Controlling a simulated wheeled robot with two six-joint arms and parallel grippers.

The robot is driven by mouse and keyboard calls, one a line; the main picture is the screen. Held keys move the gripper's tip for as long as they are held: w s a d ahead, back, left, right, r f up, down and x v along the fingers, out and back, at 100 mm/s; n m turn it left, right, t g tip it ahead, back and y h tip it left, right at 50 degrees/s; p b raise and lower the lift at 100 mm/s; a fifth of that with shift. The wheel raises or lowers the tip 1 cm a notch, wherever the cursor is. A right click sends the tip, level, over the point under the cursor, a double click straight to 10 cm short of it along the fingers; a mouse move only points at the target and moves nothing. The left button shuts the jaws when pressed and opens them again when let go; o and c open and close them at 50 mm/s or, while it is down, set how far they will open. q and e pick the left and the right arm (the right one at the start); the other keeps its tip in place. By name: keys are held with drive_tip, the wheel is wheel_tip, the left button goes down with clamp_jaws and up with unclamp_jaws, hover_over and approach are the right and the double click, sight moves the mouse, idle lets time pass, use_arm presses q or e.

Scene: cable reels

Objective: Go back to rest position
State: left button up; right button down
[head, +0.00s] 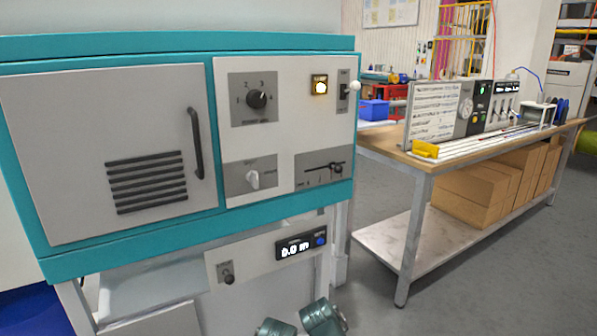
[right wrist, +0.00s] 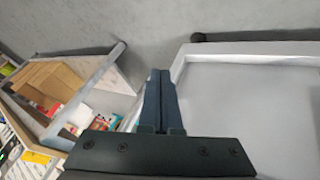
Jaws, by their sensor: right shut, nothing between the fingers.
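My right gripper (right wrist: 160,76) shows in the right wrist view. Its two dark fingers are together with nothing between them, over grey floor and beside a pale tray-like surface (right wrist: 250,100) on the right. Neither gripper shows in the head view, and my left gripper is not in any view. In the head view a teal and white machine cabinet (head: 285,60) fills the left and middle. It has a closed door with a dark handle (head: 195,143), a knob, a lit yellow button (head: 319,85) and a slider.
A small display panel (head: 300,244) sits below the cabinet. A workbench (head: 385,147) stands at the right, with a board, control boxes and a yellow block (head: 425,150) on top and cardboard boxes (head: 470,190) on its lower shelf. Grey floor (head: 500,280) is clear at the lower right.

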drive_tip(key=s+a+f+n+g+y, duration=0.1)
drive_tip(key=s+a+f+g, duration=0.15)
drive_tip(key=s, duration=0.55)
drive_tip(key=s+a+f+n+g+y, duration=0.1)
drive_tip(key=s+a+g, duration=0.15)
drive_tip(key=s, duration=0.45)
wheel_tip(320, 180, up, 35)
drive_tip(key=s+g+p, duration=0.1)
drive_tip(key=p, duration=3.4)
drive_tip(key=shift+d, duration=0.15)
drive_tip(key=shift+s, duration=0.1)
